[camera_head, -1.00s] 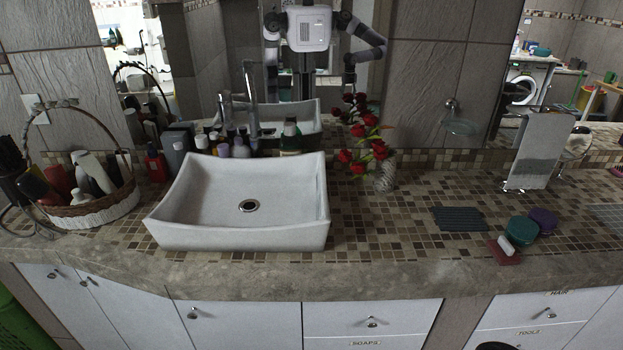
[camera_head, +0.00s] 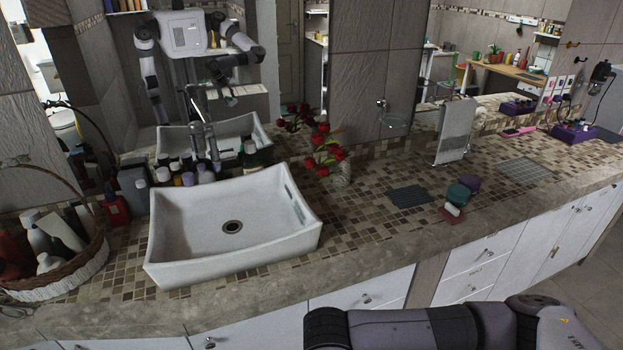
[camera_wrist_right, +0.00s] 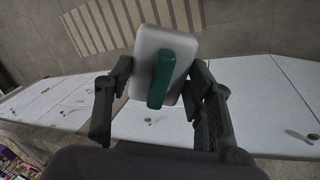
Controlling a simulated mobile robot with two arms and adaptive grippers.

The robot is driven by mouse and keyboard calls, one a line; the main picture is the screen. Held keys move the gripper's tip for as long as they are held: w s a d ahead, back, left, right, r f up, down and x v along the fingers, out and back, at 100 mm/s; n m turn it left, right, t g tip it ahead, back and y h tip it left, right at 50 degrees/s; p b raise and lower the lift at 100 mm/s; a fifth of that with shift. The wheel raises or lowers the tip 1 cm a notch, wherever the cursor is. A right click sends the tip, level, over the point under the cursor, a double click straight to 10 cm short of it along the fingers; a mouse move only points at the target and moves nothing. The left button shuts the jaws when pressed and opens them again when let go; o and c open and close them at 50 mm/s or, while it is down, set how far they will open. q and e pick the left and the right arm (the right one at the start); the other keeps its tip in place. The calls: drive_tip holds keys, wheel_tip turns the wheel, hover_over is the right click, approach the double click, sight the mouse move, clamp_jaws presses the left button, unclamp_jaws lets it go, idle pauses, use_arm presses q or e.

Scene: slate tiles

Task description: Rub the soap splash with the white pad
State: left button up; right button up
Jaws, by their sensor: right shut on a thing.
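The white pad (camera_wrist_right: 149,40) shows in the right wrist view as a pale block with rounded corners and a green handle (camera_wrist_right: 160,80). My right gripper (camera_wrist_right: 161,72) is shut on it, with dark fingers on both sides of the handle. The pad is held clear in the air in front of the white cabinet fronts. In the head view only part of my arm (camera_head: 430,327) shows at the bottom right, without the gripper or pad. I cannot make out a soap splash in either view. My left gripper is not directly in view.
A white basin (camera_head: 235,262) stands on the tiled counter (camera_head: 370,220), with bottles behind it and a basket (camera_head: 60,285) at left. Red roses (camera_head: 325,155), a dark ribbed mat (camera_head: 409,196), round containers (camera_head: 458,193) and a hanging towel (camera_head: 455,130) are to the right.

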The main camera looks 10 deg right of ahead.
drive_tip(key=w+a+r+m+g, duration=0.55)
drive_tip(key=w+a+m, duration=0.25)
drive_tip(key=a+m, duration=0.35)
drive_tip(key=w+a+r+m+y, duration=0.3)
drive_tip(key=w+r+m+y, duration=0.5)
drive_tip(key=w+m+y, duration=0.65)
drive_tip(key=w+d+r+m+t+y, duration=0.1)
drive_tip(key=w+d+r+m+t, duration=0.2)
drive_tip(key=w+m+t, duration=0.35)
drive_tip(key=w+d+r+m+t, duration=0.2)
drive_tip(key=w+r+m+t, duration=0.2)
drive_tip(key=m+t, duration=0.55)
use_arm(q)
drive_tip(key=shift+a, duration=0.35)
use_arm(e)
drive_tip(key=w+d+m+t+h, duration=0.7)
drive_tip(key=w+d+m+h, duration=0.1)
drive_tip(key=d, duration=0.4)
drive_tip(key=shift+w+d+f+m, duration=0.2)
drive_tip(key=shift+w+m, duration=0.5)
drive_tip(key=shift+w, duration=0.25)
